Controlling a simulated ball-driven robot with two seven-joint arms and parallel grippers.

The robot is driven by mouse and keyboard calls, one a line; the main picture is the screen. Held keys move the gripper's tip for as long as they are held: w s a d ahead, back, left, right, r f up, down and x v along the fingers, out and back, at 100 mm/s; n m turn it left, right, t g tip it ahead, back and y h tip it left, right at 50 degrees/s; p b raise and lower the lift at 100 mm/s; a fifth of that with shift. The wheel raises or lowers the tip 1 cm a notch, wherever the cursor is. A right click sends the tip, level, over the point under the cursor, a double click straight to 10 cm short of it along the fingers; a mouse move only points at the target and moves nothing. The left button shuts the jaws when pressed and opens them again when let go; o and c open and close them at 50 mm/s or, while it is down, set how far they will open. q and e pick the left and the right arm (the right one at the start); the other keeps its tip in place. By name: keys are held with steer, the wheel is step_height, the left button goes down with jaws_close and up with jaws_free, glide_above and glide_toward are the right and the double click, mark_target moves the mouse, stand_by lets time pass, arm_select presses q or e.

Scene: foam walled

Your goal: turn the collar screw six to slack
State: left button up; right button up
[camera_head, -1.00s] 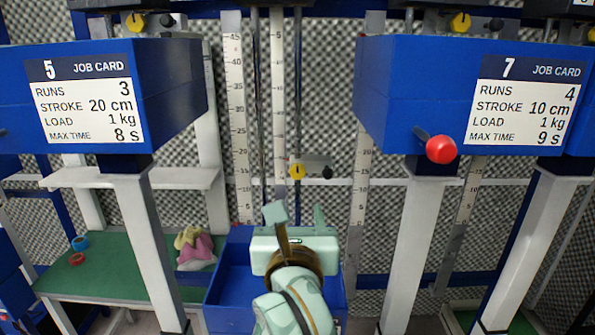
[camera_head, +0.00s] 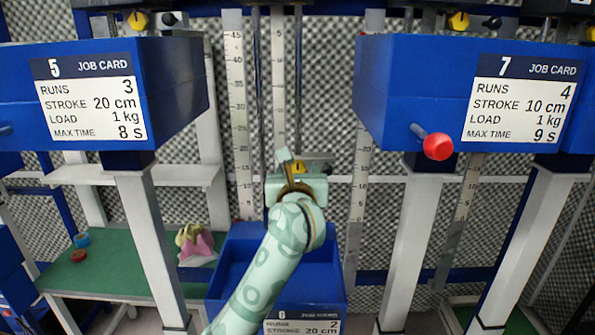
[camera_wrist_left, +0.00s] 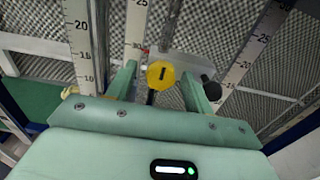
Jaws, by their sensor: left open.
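The yellow collar screw (camera_head: 299,166) sits on a grey collar at the station between the 5 and 7 boxes. In the left wrist view the screw (camera_wrist_left: 161,74) is a round yellow knob with a dark upright mark. My left gripper (camera_head: 304,162) is open in front of the collar. In the left wrist view one finger of the gripper (camera_wrist_left: 160,80) is on each side of the screw, with gaps showing. Whether the fingertips reach as deep as the screw is hard to tell. My right gripper is not in view.
A black knob (camera_wrist_left: 211,90) sticks out close beside the right-hand finger. Rulers (camera_head: 234,110) stand behind. The blue number 6 box (camera_head: 225,272) is below. The number 5 box (camera_head: 175,75) and the number 7 box (camera_head: 400,75), with a red knob (camera_head: 438,146), flank the arm.

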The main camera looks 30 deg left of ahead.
arm_select(q)
steer(key=shift+s+d, duration=0.1)
steer(key=c, duration=0.9)
steer(key=shift+c, duration=0.4)
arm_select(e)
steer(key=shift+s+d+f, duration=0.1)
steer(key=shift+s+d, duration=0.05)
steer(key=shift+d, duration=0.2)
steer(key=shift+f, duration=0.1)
